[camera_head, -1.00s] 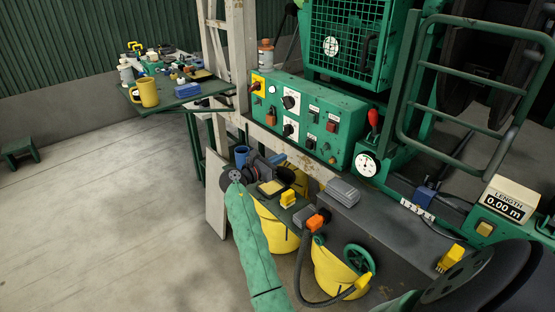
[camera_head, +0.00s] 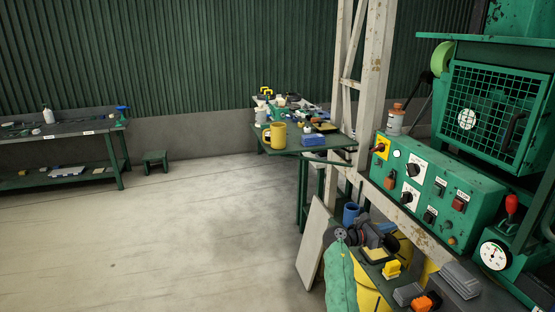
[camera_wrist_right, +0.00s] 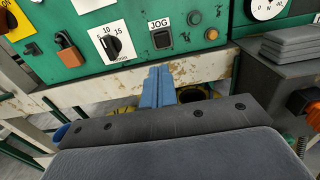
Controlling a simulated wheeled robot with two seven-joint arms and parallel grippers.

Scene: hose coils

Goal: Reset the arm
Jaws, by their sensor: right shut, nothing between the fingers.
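My right arm, in a green sleeve, comes up from the bottom of the head view. Its dark right gripper (camera_head: 386,228) is beside the lower front of the green control panel (camera_head: 440,195), above the small bench with yellow items. In the right wrist view its two blue fingers (camera_wrist_right: 158,87) lie together, shut and empty. They point at the worn whitish beam (camera_wrist_right: 215,70) below the panel, with dials, a JOG button and a padlock above. I cannot tell whether they touch the beam. My left gripper is not in view.
A blue cup (camera_head: 350,213) stands close by the right gripper. Grey stacked pads (camera_head: 461,280) and an orange-black connector (camera_head: 425,302) lie at the lower right. The floor at left is open, with a green stool (camera_head: 155,160).

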